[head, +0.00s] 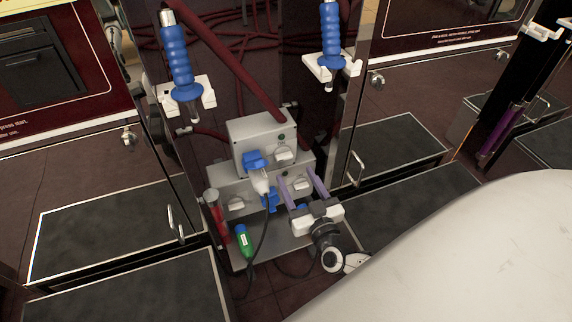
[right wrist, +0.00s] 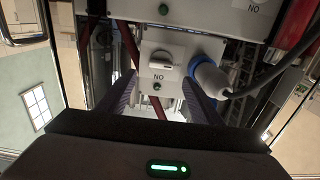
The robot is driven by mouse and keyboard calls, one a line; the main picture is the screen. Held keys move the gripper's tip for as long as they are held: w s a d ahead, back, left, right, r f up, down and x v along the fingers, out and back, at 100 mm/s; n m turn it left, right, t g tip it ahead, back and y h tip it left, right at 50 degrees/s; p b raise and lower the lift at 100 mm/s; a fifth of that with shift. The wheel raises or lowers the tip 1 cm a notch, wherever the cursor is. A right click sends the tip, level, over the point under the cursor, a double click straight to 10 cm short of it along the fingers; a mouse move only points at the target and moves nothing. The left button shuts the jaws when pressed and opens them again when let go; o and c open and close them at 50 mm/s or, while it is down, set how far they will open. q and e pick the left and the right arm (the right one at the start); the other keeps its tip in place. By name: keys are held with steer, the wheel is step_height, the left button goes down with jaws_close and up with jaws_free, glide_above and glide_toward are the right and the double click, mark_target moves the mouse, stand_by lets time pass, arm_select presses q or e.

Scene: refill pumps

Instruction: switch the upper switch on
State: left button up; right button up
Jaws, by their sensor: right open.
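The upper grey switch box (head: 262,135) has a round light knob, the upper switch (head: 284,157), on its front, beside a blue socket with a white plug. My right gripper (head: 297,173) is open and empty in front of the boxes, just below and right of the upper switch. In the wrist view its purple fingers (right wrist: 160,84) stand either side of the switch, seemingly apart from it. My left gripper is not in view.
A lower grey box (head: 219,187) carries another knob (head: 302,183) close to my fingers. A white plug (head: 261,182) with a black cable hangs left of the gripper. A green plug (head: 243,240) and blue-handled nozzles (head: 176,55) are nearby. A large white surface (head: 470,260) fills the lower right.

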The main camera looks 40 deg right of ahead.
mark_target(285, 158)
steer(key=b+x, duration=0.1)
steer(key=x, duration=0.5)
steer(key=shift+a+f+b, duration=0.1)
steer(key=shift+b, duration=0.3)
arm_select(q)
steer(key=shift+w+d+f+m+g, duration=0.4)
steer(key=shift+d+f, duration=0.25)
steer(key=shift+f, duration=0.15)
arm_select(e)
steer(key=shift+w, duration=0.6)
steer(key=c, duration=1.1)
steer(key=shift+o, duration=0.2)
